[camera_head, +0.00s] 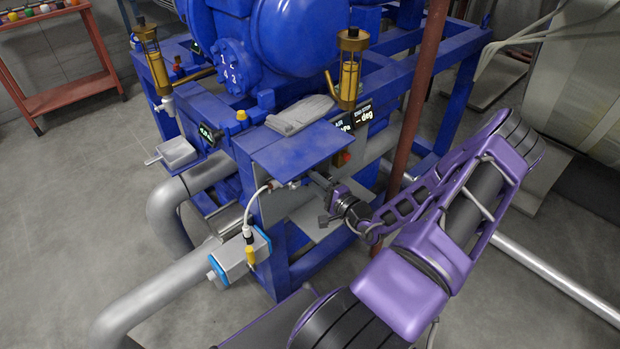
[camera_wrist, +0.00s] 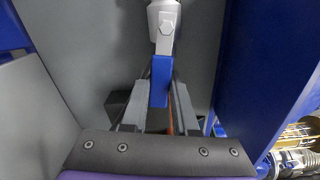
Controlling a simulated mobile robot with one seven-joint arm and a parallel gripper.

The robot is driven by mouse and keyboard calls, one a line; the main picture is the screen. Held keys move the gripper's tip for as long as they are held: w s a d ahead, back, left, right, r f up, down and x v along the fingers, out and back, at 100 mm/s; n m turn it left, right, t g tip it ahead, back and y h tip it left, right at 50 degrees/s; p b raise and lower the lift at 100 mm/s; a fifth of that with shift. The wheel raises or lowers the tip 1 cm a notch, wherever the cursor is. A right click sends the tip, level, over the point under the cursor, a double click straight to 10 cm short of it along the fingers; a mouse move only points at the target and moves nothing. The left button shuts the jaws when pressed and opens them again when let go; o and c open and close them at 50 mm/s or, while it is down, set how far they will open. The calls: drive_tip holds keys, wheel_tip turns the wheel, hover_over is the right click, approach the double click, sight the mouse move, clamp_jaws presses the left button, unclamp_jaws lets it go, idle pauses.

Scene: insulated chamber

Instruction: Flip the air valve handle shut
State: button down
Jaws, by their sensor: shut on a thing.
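The air valve handle (camera_wrist: 160,80) is a flat silver lever with a blue sleeve, seen in the middle of the wrist view. Its upper end joins a grey round valve body (camera_wrist: 164,17). My gripper (camera_wrist: 160,88) is shut on the blue sleeve, with one dark finger on each side of it. In the head view my gripper (camera_head: 318,182) reaches in under the edge of the blue top plate, beside the valve fittings. The handle itself cannot be made out clearly there.
A blue top plate (camera_head: 293,146) with grey gloves (camera_head: 300,115) overhangs the gripper. A blue frame wall (camera_wrist: 268,70) stands close on the right in the wrist view. A red-brown post (camera_head: 410,115) rises close beside my arm. A grey box (camera_head: 240,256) with a cable hangs at front left.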

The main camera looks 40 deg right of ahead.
drive_tip(key=shift+f, duration=0.15)
idle(0.3)
drive_tip(key=m, duration=0.1)
drive_tip(key=f+m, duration=0.1)
drive_tip(key=m, duration=0.1)
drive_tip(key=shift+a+f+m+p, duration=0.25)
drive_tip(key=shift+a+m+p, duration=0.05)
drive_tip(key=shift+m+p, duration=0.1)
drive_tip(key=a+f+m+p, duration=0.2)
drive_tip(key=a+m, duration=0.3)
drive_tip(key=m, duration=0.7)
drive_tip(key=shift+s+f, duration=0.25)
drive_tip(key=shift+f, duration=0.35)
drive_tip(key=shift+a+m, duration=0.15)
drive_tip(key=shift+m, duration=0.15)
drive_tip(key=c, duration=0.7)
unclamp_jaws()
